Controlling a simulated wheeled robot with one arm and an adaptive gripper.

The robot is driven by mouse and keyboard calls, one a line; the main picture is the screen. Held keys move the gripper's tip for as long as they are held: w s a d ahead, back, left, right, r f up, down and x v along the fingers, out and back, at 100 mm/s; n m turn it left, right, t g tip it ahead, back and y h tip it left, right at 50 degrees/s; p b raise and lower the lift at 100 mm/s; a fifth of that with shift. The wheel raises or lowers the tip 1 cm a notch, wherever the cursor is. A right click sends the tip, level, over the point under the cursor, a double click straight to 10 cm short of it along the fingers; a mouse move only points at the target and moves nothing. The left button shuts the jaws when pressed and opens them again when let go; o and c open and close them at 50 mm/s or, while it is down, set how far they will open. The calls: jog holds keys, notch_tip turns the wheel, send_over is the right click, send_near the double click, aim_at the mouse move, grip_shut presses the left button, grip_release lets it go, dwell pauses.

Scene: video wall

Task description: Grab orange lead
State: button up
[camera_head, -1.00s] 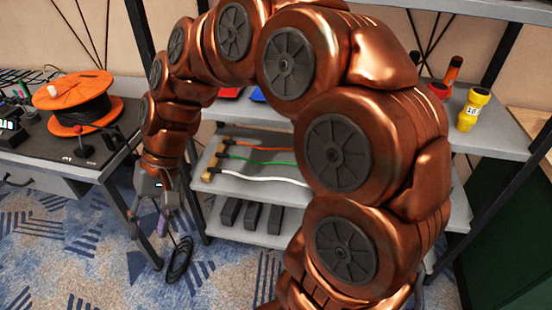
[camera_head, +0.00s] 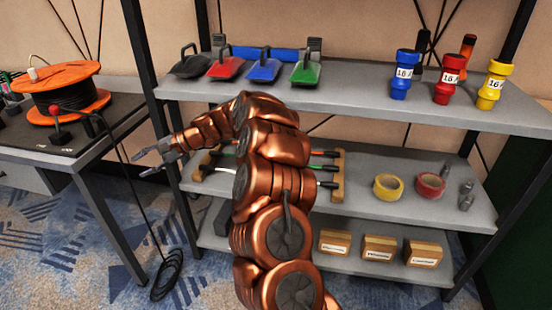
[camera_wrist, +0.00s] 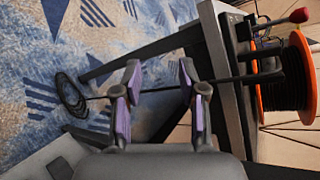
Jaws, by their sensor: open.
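The orange lead (camera_head: 318,152) lies at the back of a row of leads on the middle shelf. My arm hides most of its length, and only parts near the ends show. My gripper (camera_head: 148,163) is left of the shelf unit, in the gap beside the desk, apart from the leads. In the wrist view, my gripper (camera_wrist: 158,95) is open with purple pads and nothing held. The orange lead does not show there.
The desk (camera_head: 95,140) bears an orange cable reel (camera_head: 65,90). A black cable hangs to a floor coil (camera_head: 166,275) and crosses behind my fingers in the wrist view. Tape rolls (camera_head: 388,187) lie right on the middle shelf; shelf posts and the upper shelf (camera_head: 380,105) bound the leads.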

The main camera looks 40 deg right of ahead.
jog(key=w+d+f+m+t+h+b, duration=0.1)
jog(key=w+d+f+m+t+b, duration=0.2)
jog(key=d+f, duration=0.4)
jog(key=s+d+f+m+h+b, duration=0.1)
jog(key=s+d, duration=0.3)
jog(key=d, duration=1)
jog(key=s+d+f+m+t+h+b, duration=0.1)
jog(key=s+d+m+h, duration=0.3)
jog(key=d, duration=1.1)
jog(key=s+d+f+m+t+h+b, duration=0.1)
jog(key=s+d+f+m+h, duration=0.1)
jog(key=d, duration=1.2)
jog(key=shift+s+d+f+m+h+b, duration=0.2)
jog(key=shift+s+f+h, duration=0.15)
jog(key=shift+s, duration=0.3)
jog(key=shift+s+d+f+m+h+b, duration=0.15)
jog(key=shift+s+f+m+h, duration=0.2)
jog(key=shift+s, duration=0.3)
jog(key=shift+b+x, duration=0.65)
jog(key=shift+x, duration=1.15)
jog(key=shift+d+b+x, duration=0.2)
jog(key=shift+b+x, duration=0.55)
jog(key=shift+x, duration=1.2)
jog(key=shift+w+r, duration=0.15)
jog(key=shift+c, duration=0.3)
grip_shut()
